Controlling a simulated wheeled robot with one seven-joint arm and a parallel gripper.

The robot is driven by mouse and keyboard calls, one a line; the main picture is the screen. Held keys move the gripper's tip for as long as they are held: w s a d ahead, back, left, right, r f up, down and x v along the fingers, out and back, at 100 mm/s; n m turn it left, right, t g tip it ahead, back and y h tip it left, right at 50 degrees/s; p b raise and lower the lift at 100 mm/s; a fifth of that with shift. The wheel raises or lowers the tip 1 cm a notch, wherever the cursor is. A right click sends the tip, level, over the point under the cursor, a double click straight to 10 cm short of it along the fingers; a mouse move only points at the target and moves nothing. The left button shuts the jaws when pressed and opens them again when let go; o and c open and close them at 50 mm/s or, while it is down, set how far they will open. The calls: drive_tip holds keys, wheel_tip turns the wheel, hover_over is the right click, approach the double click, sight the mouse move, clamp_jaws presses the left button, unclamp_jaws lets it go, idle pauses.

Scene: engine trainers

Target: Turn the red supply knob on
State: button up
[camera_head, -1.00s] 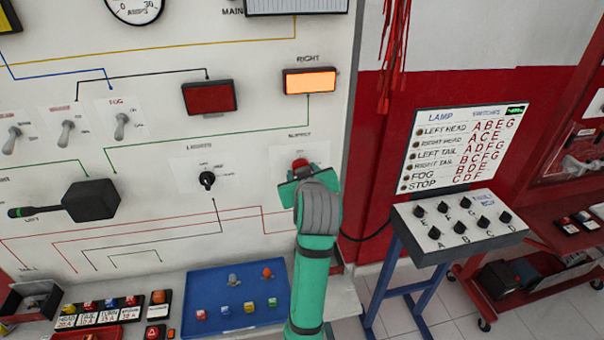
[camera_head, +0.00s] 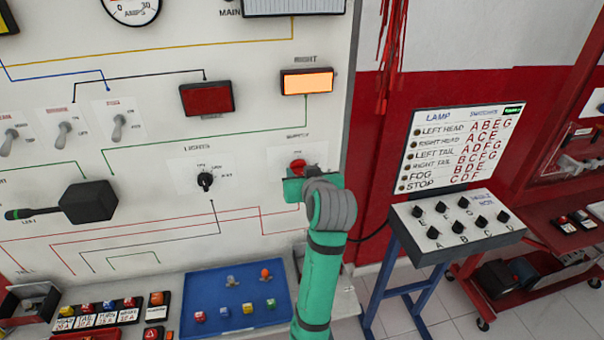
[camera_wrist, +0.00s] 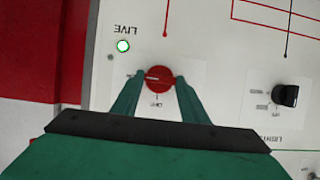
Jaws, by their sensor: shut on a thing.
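The red supply knob (camera_head: 298,165) sits on a white plate on the upright panel, under the lit orange RIGHT lamp. In the wrist view, which is upside down, the knob (camera_wrist: 160,79) lies between the two green fingers of my gripper (camera_wrist: 158,84). The gripper is shut on it, one finger at each side. A pale mark on the knob's face lies about level in that view. The small print around it is too blurred to read surely. In the head view my gripper (camera_head: 299,180) hides the knob's lower part.
A green lamp marked LIVE (camera_wrist: 123,46) is lit near the knob. The black LIGHTS knob (camera_head: 205,181) is to its left. A blue tray (camera_head: 190,310) with small coloured parts lies below on the bench. A lamp-fault stand (camera_head: 460,225) stands to the right.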

drive_tip(key=o, duration=1.1)
drive_tip(key=v, duration=1)
drive_tip(key=shift+s+d+r, duration=0.1)
drive_tip(key=shift+s+r, duration=0.05)
drive_tip(key=shift+s, duration=0.25)
